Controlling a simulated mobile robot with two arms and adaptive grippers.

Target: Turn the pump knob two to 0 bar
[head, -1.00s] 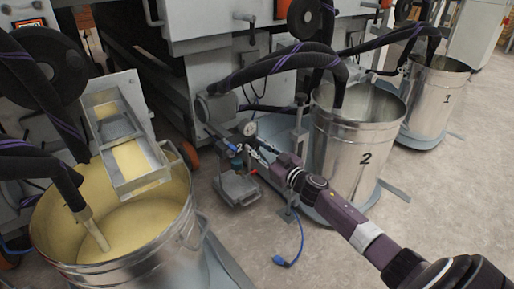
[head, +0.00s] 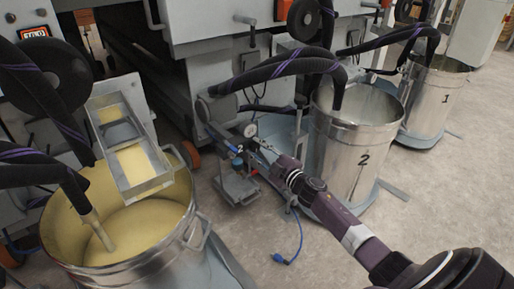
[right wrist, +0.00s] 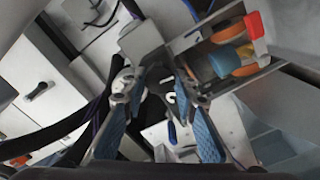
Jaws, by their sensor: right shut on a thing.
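The pump assembly marked 2 (head: 240,149) sits low beside the machine, left of the steel bucket marked 2 (head: 362,160). A round white pressure gauge (head: 250,130) is on it; its reading is too small to tell. My right gripper (head: 259,145) is at this assembly, just right of and below the gauge. In the right wrist view, the fingers of my right gripper (right wrist: 157,100) stand on both sides of a dark knob (right wrist: 153,110) and are shut on it. The head view does not show the knob clearly. My left gripper is not in view.
A large bucket of yellow liquid (head: 205,230) stands at the left, with a metal trough (head: 150,182) above it. The bucket marked 1 (head: 440,98) is at the back right. Black hoses (head: 285,65) arch above my gripper. A blue-plugged cable (head: 280,258) lies on open floor.

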